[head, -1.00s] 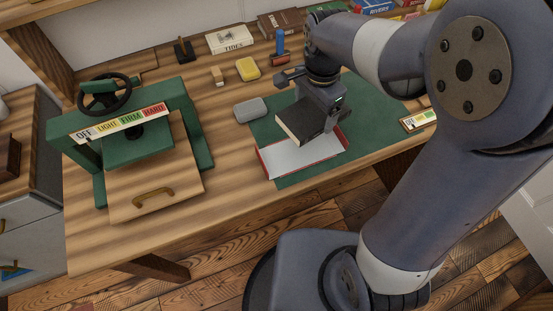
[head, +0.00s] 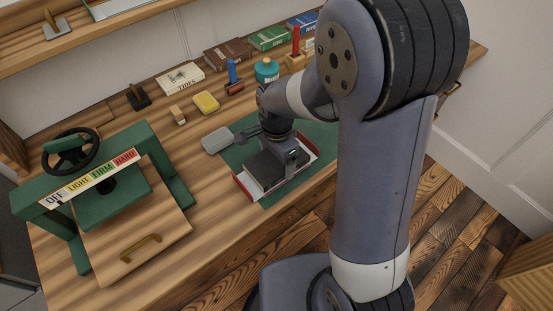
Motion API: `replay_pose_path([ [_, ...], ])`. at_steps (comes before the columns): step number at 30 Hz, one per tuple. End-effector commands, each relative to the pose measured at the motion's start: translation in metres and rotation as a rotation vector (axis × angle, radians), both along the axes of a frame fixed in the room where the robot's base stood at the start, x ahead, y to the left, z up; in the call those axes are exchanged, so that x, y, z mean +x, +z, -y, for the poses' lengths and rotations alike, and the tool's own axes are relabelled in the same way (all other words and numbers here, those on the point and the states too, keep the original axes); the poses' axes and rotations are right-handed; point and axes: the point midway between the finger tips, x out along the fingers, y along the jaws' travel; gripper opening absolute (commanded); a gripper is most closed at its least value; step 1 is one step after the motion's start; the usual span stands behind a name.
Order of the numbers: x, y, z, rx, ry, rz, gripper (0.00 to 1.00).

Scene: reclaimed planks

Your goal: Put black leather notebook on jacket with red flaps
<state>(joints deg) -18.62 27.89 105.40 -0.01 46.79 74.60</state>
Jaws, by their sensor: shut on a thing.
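The black leather notebook (head: 266,168) is in my gripper (head: 290,155), which is shut on it. The notebook lies flat over the jacket with red flaps (head: 249,188), inside its outline. The white and red edges of the jacket show around the notebook at the left, front and right. I cannot tell whether the notebook touches the jacket or hovers just above it. My arm hides the far part of both. The jacket lies on a green mat (head: 236,157) on the wooden bench.
A green press (head: 160,170) with a wheel and a wooden board stands at the left. A yellow block (head: 206,102), several books and a teal jar (head: 267,70) stand behind. The bench between press and mat is clear.

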Motion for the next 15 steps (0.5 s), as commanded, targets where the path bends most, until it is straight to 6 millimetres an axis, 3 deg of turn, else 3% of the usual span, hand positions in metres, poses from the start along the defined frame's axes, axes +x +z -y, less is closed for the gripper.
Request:
replay_pose_path([
  [3, -0.0002, -0.0093, 0.0, 0.0, 0.0, 0.0, 0.52],
  [14, 0.0003, -0.0135, -0.0001, 0.001, 0.0, 0.002, 0.52],
  [15, 0.0002, -0.012, -0.0002, 0.001, 0.0, 0.002, 0.88],
])
